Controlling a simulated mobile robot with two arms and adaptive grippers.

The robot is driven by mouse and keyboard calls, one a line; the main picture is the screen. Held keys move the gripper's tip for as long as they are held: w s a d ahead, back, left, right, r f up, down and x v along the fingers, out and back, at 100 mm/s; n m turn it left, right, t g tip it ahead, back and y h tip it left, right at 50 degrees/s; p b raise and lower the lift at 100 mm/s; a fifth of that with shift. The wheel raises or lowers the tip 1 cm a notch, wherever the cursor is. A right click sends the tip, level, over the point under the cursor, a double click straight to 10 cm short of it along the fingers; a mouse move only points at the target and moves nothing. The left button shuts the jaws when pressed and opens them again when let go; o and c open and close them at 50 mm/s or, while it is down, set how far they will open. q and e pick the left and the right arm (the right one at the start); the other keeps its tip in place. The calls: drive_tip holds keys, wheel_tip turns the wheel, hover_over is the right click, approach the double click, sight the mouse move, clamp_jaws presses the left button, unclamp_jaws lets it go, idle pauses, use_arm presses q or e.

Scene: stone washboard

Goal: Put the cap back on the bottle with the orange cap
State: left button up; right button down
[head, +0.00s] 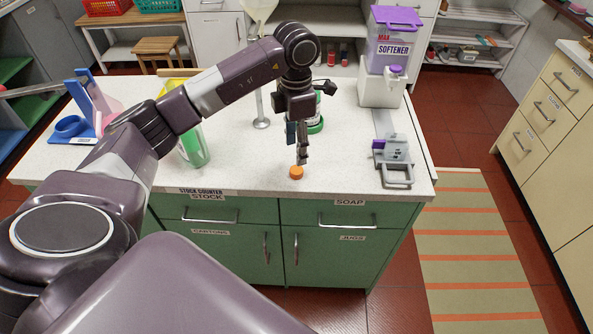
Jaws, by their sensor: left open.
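A small orange cap (296,172) lies on the white speckled counter (250,165) near its front edge. My left gripper (300,157) points down just above and behind the cap. It is open, seen nearly edge-on, and holds nothing that I can see. A green and clear cylindrical container (194,149) stands left of the cap, partly behind my left arm; its top is hidden. A green-based item (316,127) stands behind the gripper, mostly hidden. I cannot tell which of these is the bottle for the orange cap. My right gripper is out of view.
A purple and white softener container (390,58) stands at the back right. A grey device with a handle (393,160) is at the counter's right end. A blue and pink holder (90,108) stands at the left. The counter between cap and grey device is clear.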

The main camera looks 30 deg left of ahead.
sight(295, 170)
use_arm(q)
drive_tip(key=shift+f+p, duration=0.3)
drive_tip(key=shift+f, duration=0.95)
drive_tip(key=shift+f+p, duration=0.2)
drive_tip(key=shift+p, duration=0.1)
drive_tip(key=f+p, duration=0.2)
drive_tip(key=f, duration=0.1)
drive_tip(key=shift+s+f, duration=0.2)
drive_tip(key=shift+f, duration=0.7)
drive_tip(key=shift+w, duration=0.1)
drive_tip(key=shift+c, duration=0.2)
drive_tip(key=c, duration=0.7)
